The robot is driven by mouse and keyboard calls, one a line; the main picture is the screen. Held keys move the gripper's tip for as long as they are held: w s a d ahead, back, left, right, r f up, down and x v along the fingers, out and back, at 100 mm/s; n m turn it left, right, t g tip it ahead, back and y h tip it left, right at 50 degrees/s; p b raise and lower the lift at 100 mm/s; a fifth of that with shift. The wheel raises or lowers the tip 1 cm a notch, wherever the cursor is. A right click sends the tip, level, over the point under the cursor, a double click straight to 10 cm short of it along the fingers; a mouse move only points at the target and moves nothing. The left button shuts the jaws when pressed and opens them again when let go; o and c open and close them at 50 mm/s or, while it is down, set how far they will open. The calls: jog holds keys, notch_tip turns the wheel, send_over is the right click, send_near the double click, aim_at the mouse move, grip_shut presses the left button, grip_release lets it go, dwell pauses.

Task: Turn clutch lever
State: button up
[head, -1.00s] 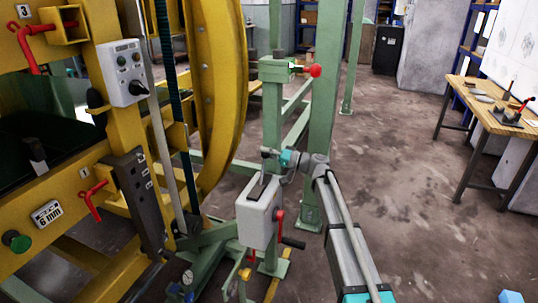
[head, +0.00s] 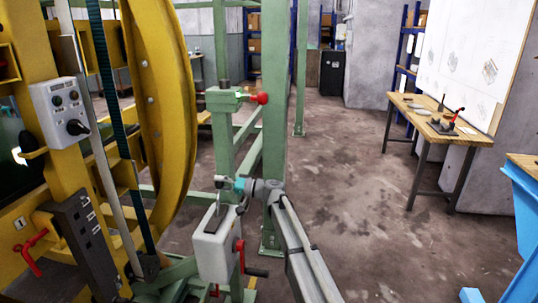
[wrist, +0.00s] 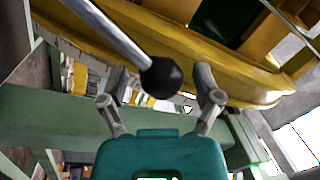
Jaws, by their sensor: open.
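In the wrist view, a bright metal rod with a black ball knob, likely the clutch lever (wrist: 160,77), comes in from the upper left. Its knob lies between the two spread fingers of my gripper (wrist: 162,90). I cannot tell whether either finger touches it. In the head view, my gripper (head: 222,183) is small, just above a light grey box (head: 216,246) beside the green post.
The yellow ring frame (head: 165,100) stands at the left, close to my arm. A green post (head: 275,120) with a red ball handle (head: 262,98) rises behind the gripper. A red crank (head: 239,256) sits on the grey box. Floor to the right is open before a wooden workbench (head: 430,118).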

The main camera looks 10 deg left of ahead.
jog(key=shift+s+d, duration=0.1)
jog(key=shift+d, duration=0.4)
jog(key=s+d+f+m+t+h, duration=0.1)
jog(key=s+d+f+h, duration=0.35)
jog(key=d, duration=0.45)
jog(key=s+d+f+m+h, duration=0.1)
jog(key=s+d+f+h, duration=0.2)
jog(key=d+f, duration=0.45)
jog(key=s+d+f+m+t+h, duration=0.1)
jog(key=s+d+f+h, duration=0.3)
jog(key=d, duration=0.7)
jog(key=s+d+f+m+h, duration=0.2)
jog(key=s+d+h, duration=0.3)
jog(key=d, duration=0.6)
jog(key=s+d+f+m+h, duration=0.2)
jog(key=s+d+f+h, duration=0.1)
jog(key=s+d, duration=0.65)
notch_tip(320, 180, up, 27)
jog(key=w+d+p, duration=0.1)
jog(key=w+p, duration=0.1)
jog(key=p, duration=2.4)
jog(key=shift+w+r+p, duration=0.15)
jog(key=shift+p, duration=0.25)
